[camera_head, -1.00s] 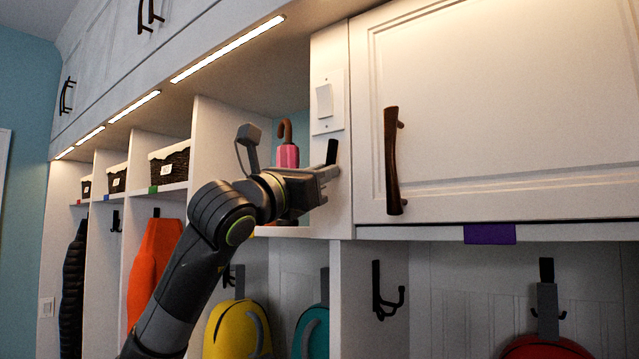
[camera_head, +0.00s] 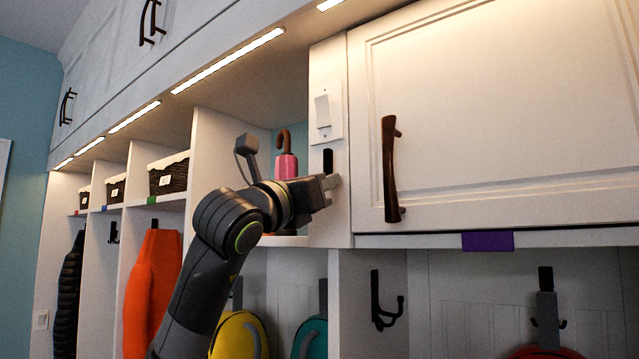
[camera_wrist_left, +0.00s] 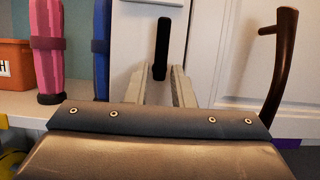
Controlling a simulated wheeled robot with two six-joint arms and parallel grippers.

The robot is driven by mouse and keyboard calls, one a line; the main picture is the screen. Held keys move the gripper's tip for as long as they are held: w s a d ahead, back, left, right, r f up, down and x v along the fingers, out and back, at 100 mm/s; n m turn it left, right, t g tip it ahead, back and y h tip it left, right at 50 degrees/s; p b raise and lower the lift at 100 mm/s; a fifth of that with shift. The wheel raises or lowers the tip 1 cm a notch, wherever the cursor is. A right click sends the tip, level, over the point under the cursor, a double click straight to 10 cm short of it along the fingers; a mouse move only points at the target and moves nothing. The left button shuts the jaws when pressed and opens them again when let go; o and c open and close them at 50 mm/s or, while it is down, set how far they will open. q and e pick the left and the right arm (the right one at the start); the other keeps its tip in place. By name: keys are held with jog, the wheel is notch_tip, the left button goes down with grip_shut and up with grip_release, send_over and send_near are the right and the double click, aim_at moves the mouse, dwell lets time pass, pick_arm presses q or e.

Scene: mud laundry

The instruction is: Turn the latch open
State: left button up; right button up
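The latch is a short black upright lever (camera_head: 328,160) on the white panel just below the light switch. It also stands upright in the left wrist view (camera_wrist_left: 161,48). My left gripper (camera_head: 326,183) is at the panel, with its fingertips just below the visible part of the latch. In the left wrist view its two pale fingers (camera_wrist_left: 159,82) are apart, with the latch's lower end in line with the gap between them. I cannot tell whether they touch it. My right gripper is not in view.
A white cabinet door with a dark brown handle (camera_head: 390,168) is right of the latch. A white light switch (camera_head: 323,110) is above it. A pink umbrella (camera_head: 287,165) stands in the cubby behind my left wrist. Black hooks (camera_head: 385,300) and bags hang below.

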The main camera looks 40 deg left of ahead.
pick_arm(q)
jog(key=shift+o, duration=1.2)
jog(key=shift+s, duration=0.15)
jog(key=b+v, duration=0.9)
jog(key=v, duration=0.8)
jog(key=shift+f, duration=0.15)
